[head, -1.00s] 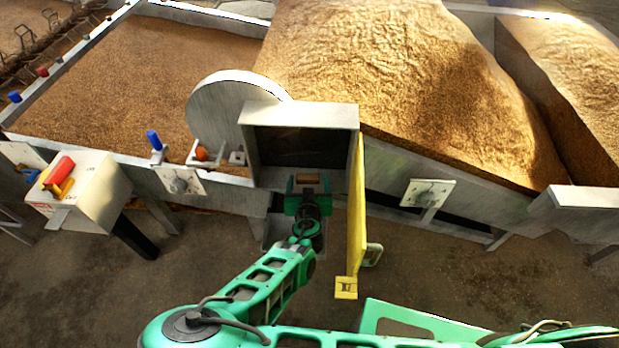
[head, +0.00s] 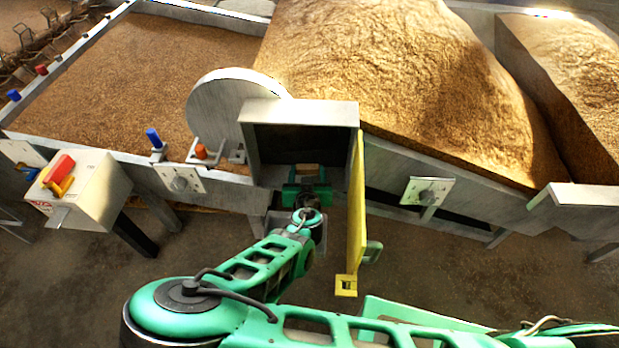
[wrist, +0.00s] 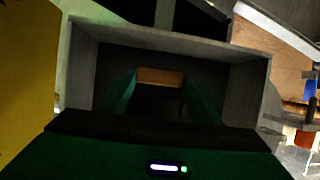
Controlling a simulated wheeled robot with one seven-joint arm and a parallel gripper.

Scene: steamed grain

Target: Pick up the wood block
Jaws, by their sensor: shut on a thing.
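The wood block (head: 307,167) is a small tan piece at the dark opening of a grey metal box (head: 298,111). In the wrist view the wood block (wrist: 160,76) lies between the far ends of my two green fingers. My gripper (head: 306,174) is shut on it, and it also shows in the wrist view (wrist: 161,84). The box's walls frame the fingers in the wrist view. The underside of the block is hidden, and the box interior is too dark to make out.
A yellow door (head: 356,215) stands open just right of my gripper. A control box (head: 85,188) with a red and yellow switch is at left. Grain beds (head: 150,75) lie behind.

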